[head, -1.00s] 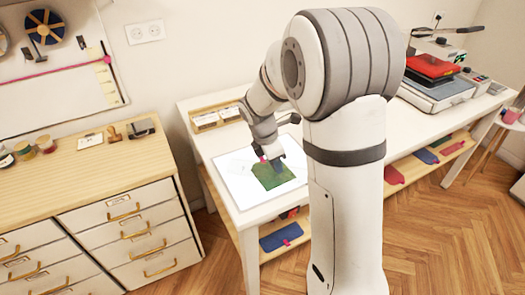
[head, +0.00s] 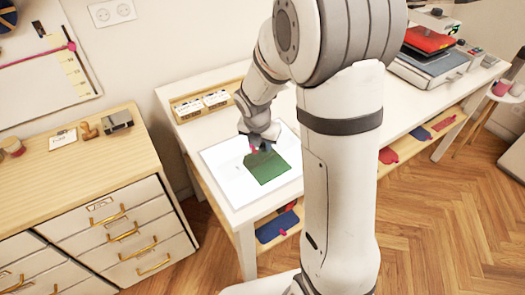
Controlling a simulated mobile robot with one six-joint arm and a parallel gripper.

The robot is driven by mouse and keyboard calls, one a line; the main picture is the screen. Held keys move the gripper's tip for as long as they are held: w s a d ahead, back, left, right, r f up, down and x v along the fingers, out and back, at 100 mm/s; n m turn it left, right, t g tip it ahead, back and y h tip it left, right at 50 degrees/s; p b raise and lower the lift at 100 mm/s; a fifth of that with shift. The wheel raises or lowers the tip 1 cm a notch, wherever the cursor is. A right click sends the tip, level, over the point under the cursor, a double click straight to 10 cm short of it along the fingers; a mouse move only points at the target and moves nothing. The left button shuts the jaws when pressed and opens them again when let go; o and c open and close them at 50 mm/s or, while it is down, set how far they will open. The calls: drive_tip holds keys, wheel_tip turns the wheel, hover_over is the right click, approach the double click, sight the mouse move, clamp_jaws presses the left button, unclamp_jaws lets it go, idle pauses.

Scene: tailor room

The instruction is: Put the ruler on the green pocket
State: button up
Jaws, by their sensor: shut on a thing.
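The green pocket (head: 267,168) lies flat on the white sheet (head: 222,182) on the white table. My gripper (head: 258,146) points down at the pocket's upper left edge, over or very close to it. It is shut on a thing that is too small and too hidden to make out. A small pink spot and a dark bluish shape show at the fingertips; I cannot tell which is part of the gripper. No ruler is clearly recognisable on the table.
A wooden box with white labelled packs (head: 202,104) stands behind the sheet. A drawer cabinet (head: 100,200) is to the left. A press with a red top (head: 430,40) stands at the table's far right. Coloured pieces (head: 277,227) lie on the shelf below.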

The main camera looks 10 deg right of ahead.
sight(261, 148)
drive_tip(key=shift+s+f, duration=0.1)
drive_tip(key=shift+f, duration=1.7)
drive_tip(key=shift+f+b, duration=0.25)
drive_tip(key=shift+b, duration=0.05)
drive_tip(key=o, duration=1)
drive_tip(key=shift+a+r, duration=0.1)
drive_tip(key=shift+r, duration=0.35)
drive_tip(key=v, duration=1.1)
drive_tip(key=s+r+m, duration=0.2)
drive_tip(key=s+m, duration=0.4)
drive_tip(key=m, duration=0.3)
drive_tip(key=s+d+r+m+y, duration=0.1)
drive_tip(key=s+r+m, duration=0.2)
drive_tip(key=s+m, duration=0.3)
drive_tip(key=s+d+r+m, duration=0.1)
drive_tip(key=s+m, duration=0.6)
drive_tip(key=m, duration=0.7)
drive_tip(key=shift+s+d+r+t+y+p, duration=0.15)
drive_tip(key=shift+r+t+y+p, duration=0.25)
drive_tip(key=shift+r, duration=0.4)
